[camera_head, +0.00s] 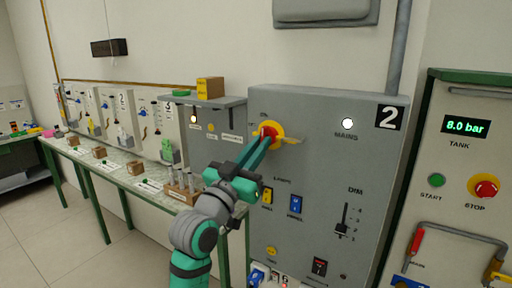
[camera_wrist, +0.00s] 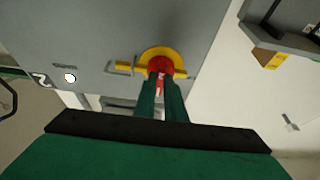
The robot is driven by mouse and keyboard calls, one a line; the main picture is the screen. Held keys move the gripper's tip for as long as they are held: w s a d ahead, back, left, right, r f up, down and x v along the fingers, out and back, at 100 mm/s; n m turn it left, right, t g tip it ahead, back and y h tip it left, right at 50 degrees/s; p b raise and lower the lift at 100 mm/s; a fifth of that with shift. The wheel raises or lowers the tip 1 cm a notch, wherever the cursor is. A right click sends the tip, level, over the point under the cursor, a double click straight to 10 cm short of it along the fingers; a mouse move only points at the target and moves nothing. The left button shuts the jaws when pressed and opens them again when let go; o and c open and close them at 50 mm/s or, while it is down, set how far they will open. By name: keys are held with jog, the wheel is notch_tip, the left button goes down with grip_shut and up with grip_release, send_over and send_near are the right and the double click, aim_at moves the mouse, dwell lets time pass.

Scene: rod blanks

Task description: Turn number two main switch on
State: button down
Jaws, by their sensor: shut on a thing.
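The number two cabinet (camera_head: 325,170) is a grey panel with a "2" plate (camera_head: 388,117) at its top right. Its main switch is a red rotary knob (camera_head: 267,132) on a yellow round plate (camera_head: 276,128), upper left on the panel. My gripper (camera_head: 262,146) reaches the knob from below left, its green fingers closed on it. In the wrist view the red knob (camera_wrist: 160,66) sits between my fingertips (camera_wrist: 160,80), in front of the yellow plate (camera_wrist: 162,52). A yellow bar sticks out beside the plate. The round lamp marked MAINS (camera_head: 347,123) looks white. My fingers partly hide the knob.
Blue and yellow switches (camera_head: 296,203) and a DIM slider (camera_head: 343,218) are lower on the panel. A tank panel (camera_head: 455,180) with START and STOP buttons stands at right. A long bench (camera_head: 125,175) with several boards runs left. A shelf (camera_head: 215,103) adjoins the cabinet.

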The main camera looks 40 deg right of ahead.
jog(key=c, duration=1.8)
grip_release()
jog(key=shift+s+d, duration=0.2)
jog(key=shift+d, duration=0.05)
jog(key=shift+w+a, duration=0.1)
jog(key=v, duration=1.1)
